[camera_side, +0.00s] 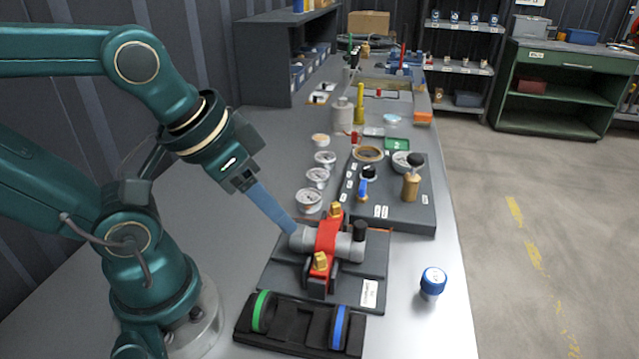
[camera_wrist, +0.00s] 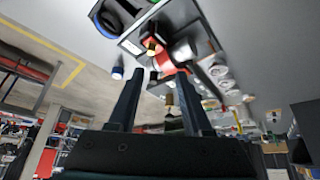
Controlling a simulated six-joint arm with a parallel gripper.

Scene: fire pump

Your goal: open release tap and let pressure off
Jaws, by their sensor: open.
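A grey cylindrical pump body (camera_side: 343,247) with a red clamp (camera_side: 326,237), brass fittings (camera_side: 320,262) and a black end knob (camera_side: 360,230) lies on a dark plate (camera_side: 372,292). Behind it, a board (camera_side: 410,219) carries a small blue lever (camera_side: 363,187) and a brass part with a black knob (camera_side: 411,185). I cannot tell which piece is the release tap. My gripper (camera_side: 290,226) reaches down to the left end of the pump body; whether it touches is unclear. In the wrist view my gripper (camera_wrist: 158,78) has its fingers apart with nothing held, and the red clamp (camera_wrist: 163,62) shows beyond them.
A black holder (camera_side: 290,325) with a green ring and a blue ring stands in front. A blue-capped jar (camera_side: 432,282) stands at the right, with bare table around it. Several gauges (camera_side: 309,201) line the table behind the pump. A dark shelf unit (camera_side: 270,60) stands at the back left.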

